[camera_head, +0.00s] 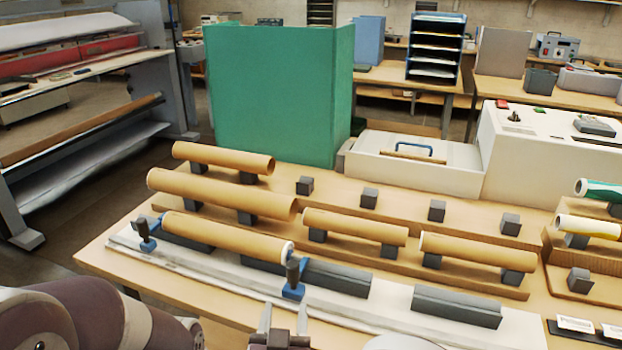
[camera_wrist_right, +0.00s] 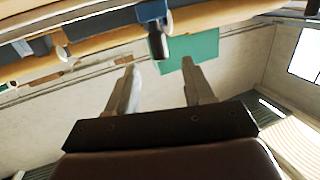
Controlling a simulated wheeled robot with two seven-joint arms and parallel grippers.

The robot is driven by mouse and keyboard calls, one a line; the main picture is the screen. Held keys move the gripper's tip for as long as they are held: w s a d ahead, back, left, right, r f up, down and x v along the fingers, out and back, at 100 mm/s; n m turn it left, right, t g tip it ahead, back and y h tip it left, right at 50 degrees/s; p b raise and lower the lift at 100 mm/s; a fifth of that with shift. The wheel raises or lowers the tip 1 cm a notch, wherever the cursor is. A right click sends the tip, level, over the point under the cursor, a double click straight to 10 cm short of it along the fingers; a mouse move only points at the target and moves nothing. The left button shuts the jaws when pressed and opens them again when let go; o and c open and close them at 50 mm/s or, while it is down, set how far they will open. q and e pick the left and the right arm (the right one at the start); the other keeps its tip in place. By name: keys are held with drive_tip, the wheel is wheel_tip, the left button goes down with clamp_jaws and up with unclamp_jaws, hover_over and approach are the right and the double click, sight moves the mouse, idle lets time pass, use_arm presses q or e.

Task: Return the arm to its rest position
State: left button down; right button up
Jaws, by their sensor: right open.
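My right gripper (camera_head: 284,320) shows at the bottom centre of the head view, at the front edge of the table. In the right wrist view its two fingers (camera_wrist_right: 158,64) stand apart with nothing between them. A blue clamp with a dark handle (camera_head: 293,278) is just beyond it in the head view; it also shows in the right wrist view (camera_wrist_right: 155,30), above the fingertips and apart from them. A brown tube (camera_head: 228,238) lies behind this clamp, with a second clamp (camera_head: 145,238) near its left end. My left gripper is out of view; only part of my arm shows at bottom left.
Several more brown tubes (camera_head: 222,194) rest on dark blocks across the wooden table. A grey bar (camera_head: 457,306) lies on the white strip to the right. A green panel (camera_head: 270,95) and a white tray (camera_head: 412,172) stand behind. A laminator frame (camera_head: 80,100) is at left.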

drive_tip(key=d+g+p, duration=0.1)
drive_tip(key=d+g, duration=0.2)
drive_tip(key=w+d+g+y+p, duration=0.1)
drive_tip(key=d+g+p, duration=0.1)
drive_tip(key=d, duration=0.2)
drive_tip(key=w+d+n+g+y+p, duration=0.1)
drive_tip(key=d+g+p, duration=0.1)
drive_tip(key=d+g, duration=0.1)
drive_tip(key=shift+d+f+g, duration=0.15)
drive_tip(key=shift+d+g, duration=0.15)
drive_tip(key=shift+d, duration=0.45)
drive_tip(key=s+d+g, duration=0.2)
drive_tip(key=s+d, duration=0.1)
drive_tip(key=s+d+g+p, duration=0.1)
drive_tip(key=d, duration=0.1)
drive_tip(key=shift+s+d+f, duration=0.15)
drive_tip(key=shift+d+f, duration=0.1)
drive_tip(key=s+d+g+h, duration=0.1)
drive_tip(key=s+d+g, duration=0.3)
drive_tip(key=s+d, duration=0.3)
drive_tip(key=shift+s+d+h+p, duration=0.35)
drive_tip(key=shift+s+p, duration=0.1)
drive_tip(key=shift+s, duration=0.65)
